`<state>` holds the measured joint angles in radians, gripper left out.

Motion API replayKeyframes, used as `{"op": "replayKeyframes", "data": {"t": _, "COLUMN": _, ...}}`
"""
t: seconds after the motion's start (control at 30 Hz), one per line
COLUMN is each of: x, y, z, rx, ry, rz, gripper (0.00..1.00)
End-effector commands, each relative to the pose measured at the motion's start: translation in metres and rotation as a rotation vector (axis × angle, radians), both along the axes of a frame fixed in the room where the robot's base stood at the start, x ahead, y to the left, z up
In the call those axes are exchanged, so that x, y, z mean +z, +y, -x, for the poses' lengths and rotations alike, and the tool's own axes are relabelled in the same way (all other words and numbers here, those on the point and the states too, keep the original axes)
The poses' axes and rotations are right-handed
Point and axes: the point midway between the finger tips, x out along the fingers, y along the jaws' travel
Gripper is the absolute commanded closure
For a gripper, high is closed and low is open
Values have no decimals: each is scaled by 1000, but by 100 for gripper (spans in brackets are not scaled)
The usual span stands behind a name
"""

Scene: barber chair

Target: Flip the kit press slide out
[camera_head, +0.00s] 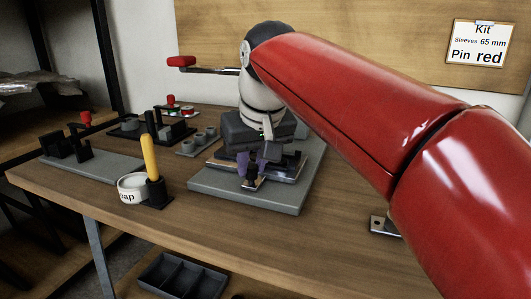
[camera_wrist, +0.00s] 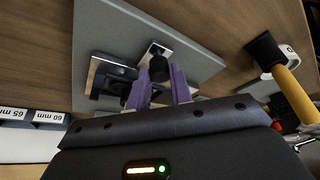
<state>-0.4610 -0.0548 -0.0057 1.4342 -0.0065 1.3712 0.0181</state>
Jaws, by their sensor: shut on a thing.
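The kit press stands on a grey base plate (camera_head: 235,199) on the bench; my arm and gripper hide much of it. Its slide (camera_head: 251,184), a small metal plate with a black knob, sits at the front. In the wrist view the slide plate (camera_wrist: 153,49) lies over the grey base, with the black knob (camera_wrist: 158,69) on it. My gripper (camera_head: 255,158) reaches down over the press. Its purple fingers (camera_wrist: 160,84) are on either side of the knob and shut on it. The exact contact is partly hidden.
A yellow-handled tool (camera_head: 149,157) in a black holder and a white labelled cup (camera_head: 131,188) stand left. A red-knobbed lever (camera_head: 181,62) sticks out behind my gripper. Other fixtures stand farther left. A kit sign (camera_head: 480,43) hangs on the wall. The bench's front left is clear.

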Motion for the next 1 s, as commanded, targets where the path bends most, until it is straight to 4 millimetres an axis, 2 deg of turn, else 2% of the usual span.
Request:
{"op": "replayKeyframes", "data": {"t": 0.03, "x": 0, "y": 4, "z": 9, "rx": 4, "ry": -3, "rz": -2, "gripper": 100}}
{"op": "replayKeyframes", "data": {"t": 0.13, "x": 0, "y": 8, "z": 19, "rx": 2, "ry": -4, "rz": -2, "gripper": 100}}
{"op": "replayKeyframes", "data": {"t": 0.47, "x": 0, "y": 9, "z": 24, "rx": 3, "ry": 2, "rz": -1, "gripper": 100}}
{"op": "replayKeyframes", "data": {"t": 0.5, "x": 0, "y": 10, "z": 24, "rx": 4, "ry": 2, "rz": -1, "gripper": 76}}
{"op": "replayKeyframes", "data": {"t": 0.63, "x": 0, "y": 9, "z": 24, "rx": 3, "ry": 1, "rz": -1, "gripper": 59}}
{"op": "replayKeyframes", "data": {"t": 0.67, "x": 0, "y": 9, "z": 23, "rx": 3, "ry": 1, "rz": -1, "gripper": 57}}
{"op": "replayKeyframes", "data": {"t": 1.0, "x": 6, "y": 7, "z": 24, "rx": 0, "ry": -2, "rz": -1, "gripper": 57}}
